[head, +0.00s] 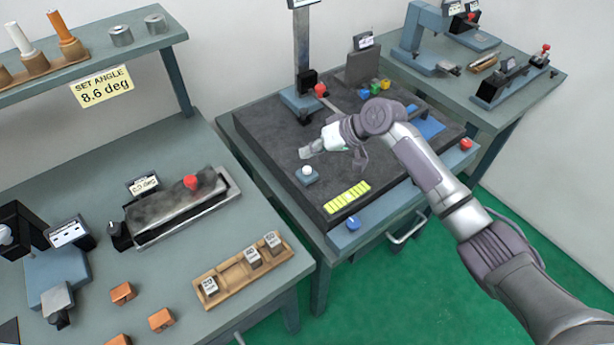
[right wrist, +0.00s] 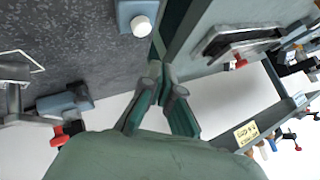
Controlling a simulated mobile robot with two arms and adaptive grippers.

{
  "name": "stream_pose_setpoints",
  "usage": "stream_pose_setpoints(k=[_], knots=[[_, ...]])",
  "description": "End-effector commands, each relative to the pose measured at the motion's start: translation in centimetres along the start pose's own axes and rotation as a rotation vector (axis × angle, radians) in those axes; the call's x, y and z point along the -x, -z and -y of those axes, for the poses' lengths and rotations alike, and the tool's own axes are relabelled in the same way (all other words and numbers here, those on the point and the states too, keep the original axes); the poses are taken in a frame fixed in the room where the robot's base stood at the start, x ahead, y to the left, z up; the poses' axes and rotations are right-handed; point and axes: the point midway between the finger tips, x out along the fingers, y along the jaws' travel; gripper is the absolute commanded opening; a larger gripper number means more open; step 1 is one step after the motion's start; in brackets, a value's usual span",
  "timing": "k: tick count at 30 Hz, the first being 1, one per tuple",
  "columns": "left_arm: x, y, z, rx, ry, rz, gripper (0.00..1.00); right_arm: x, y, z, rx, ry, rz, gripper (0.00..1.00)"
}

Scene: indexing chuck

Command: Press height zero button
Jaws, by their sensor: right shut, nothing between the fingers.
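A white round button (head: 307,170) sits on a small blue-grey block on the dark granite plate (head: 275,130), near its left front. The same white button (right wrist: 141,25) shows at the top of the right wrist view. No readable label marks it as the height zero button. My right gripper (head: 307,153) is shut and empty, above the plate and just behind the button in the head view. In the right wrist view its fingertips (right wrist: 163,82) are together, apart from the button. My left gripper is not in view.
A tall height gauge (head: 300,60) stands at the back of the plate. A yellow strip (head: 347,197) lies at its front edge, with small colored blocks (head: 375,88) behind. A blue knob (head: 353,222) and a red button (head: 465,144) are on the table front. A left bench holds a wooden tray (head: 232,277).

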Motion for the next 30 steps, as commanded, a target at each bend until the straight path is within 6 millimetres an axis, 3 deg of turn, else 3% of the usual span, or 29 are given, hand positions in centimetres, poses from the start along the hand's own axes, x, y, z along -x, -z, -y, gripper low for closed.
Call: stream_pose_setpoints(k=[1,7,30], knots=[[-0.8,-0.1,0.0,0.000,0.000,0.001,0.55,-0.8,-0.6,-0.6,-0.001,0.000,0.000,0.00],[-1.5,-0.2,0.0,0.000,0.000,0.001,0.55,-1.8,-1.3,-1.3,0.000,0.000,-0.001,0.00],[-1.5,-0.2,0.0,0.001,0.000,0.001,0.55,-1.8,-1.3,-1.3,0.001,0.000,0.000,0.00]])
